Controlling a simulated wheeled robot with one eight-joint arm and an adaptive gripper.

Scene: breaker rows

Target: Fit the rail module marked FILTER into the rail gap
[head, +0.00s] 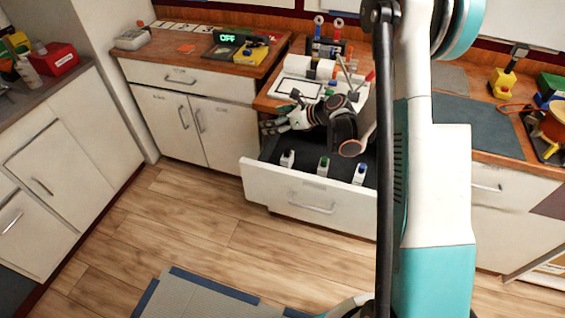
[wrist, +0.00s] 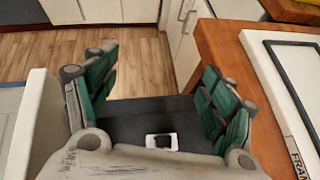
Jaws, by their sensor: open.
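Several small white modules stand in the open drawer (head: 310,206): one with a dark top (head: 287,159), one with a green top (head: 323,167) and one with a blue top (head: 359,174). I cannot read any FILTER marking. My gripper (head: 275,124) is over the drawer's left back part, beside the worktop edge. In the wrist view my gripper (wrist: 160,72) has its green-padded fingers spread with nothing between the tips. A white module with a dark top (wrist: 161,141) shows below, partly hidden by the gripper's body. I cannot make out the rail gap.
A white board with a black frame (head: 297,88) lies on the worktop; its edge is close right of my fingers in the wrist view (wrist: 262,62). A rack with red and blue knobs (head: 326,47) stands behind. The drawer front wall rises at the left (wrist: 38,125).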

